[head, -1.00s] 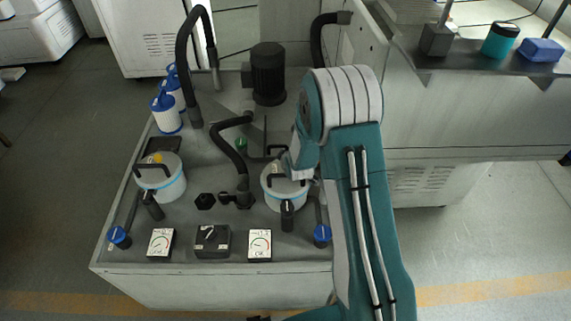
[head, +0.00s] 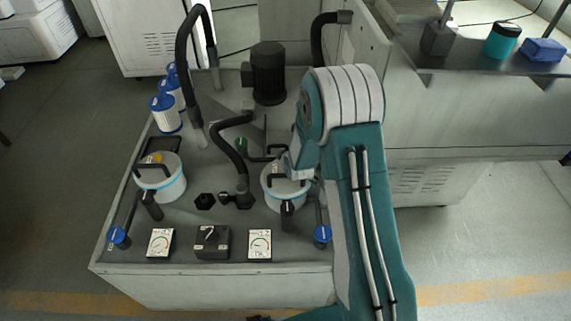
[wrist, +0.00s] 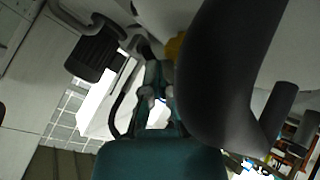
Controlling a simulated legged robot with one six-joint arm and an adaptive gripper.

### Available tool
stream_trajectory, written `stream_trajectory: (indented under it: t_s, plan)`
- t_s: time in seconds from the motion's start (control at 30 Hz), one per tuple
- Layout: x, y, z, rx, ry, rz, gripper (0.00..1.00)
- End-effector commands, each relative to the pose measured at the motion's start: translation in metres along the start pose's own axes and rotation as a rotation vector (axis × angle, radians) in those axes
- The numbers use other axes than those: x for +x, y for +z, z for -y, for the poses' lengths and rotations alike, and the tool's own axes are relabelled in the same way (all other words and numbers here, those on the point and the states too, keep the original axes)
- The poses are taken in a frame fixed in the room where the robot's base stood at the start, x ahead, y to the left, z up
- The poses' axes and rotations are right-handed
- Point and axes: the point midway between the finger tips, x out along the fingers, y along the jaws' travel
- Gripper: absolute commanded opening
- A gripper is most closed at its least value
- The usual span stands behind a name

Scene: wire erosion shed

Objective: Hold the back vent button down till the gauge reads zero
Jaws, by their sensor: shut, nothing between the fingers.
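The left pot (head: 172,188) has a grey lid, a black handle and a yellow button (head: 157,157), with nothing touching it. The right pot (head: 275,199) is partly covered by my arm; no button shows on it in the head view. My gripper (head: 290,164) is low over its lid. In the wrist view, my gripper (wrist: 154,55) is shut and empty, its tips close to a yellow button (wrist: 174,46) partly hidden by a dark curved handle (wrist: 225,75). I cannot tell whether they touch. The left gauge (head: 161,243) and right gauge (head: 260,244) are too small to read surely.
A black switch box (head: 212,242) sits between the gauges. Blue-knobbed valves stand at the left (head: 118,237) and right (head: 322,234). A dark motor (head: 268,73), bent black hoses (head: 236,150) and white-and-blue filters (head: 166,113) crowd the back of the bench.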

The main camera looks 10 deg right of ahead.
Motion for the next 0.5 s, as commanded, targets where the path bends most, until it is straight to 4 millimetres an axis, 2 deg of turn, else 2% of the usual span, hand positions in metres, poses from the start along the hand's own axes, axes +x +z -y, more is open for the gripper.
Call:
stream_trajectory:
  t_s: [0.03,0.5]
  plan:
    - [-0.0037,0.0098,0.0122,-0.002,-0.029,0.026,0.00]
    - [-0.0117,0.0037,0.0056,-0.001,-0.019,0.017,0.00]
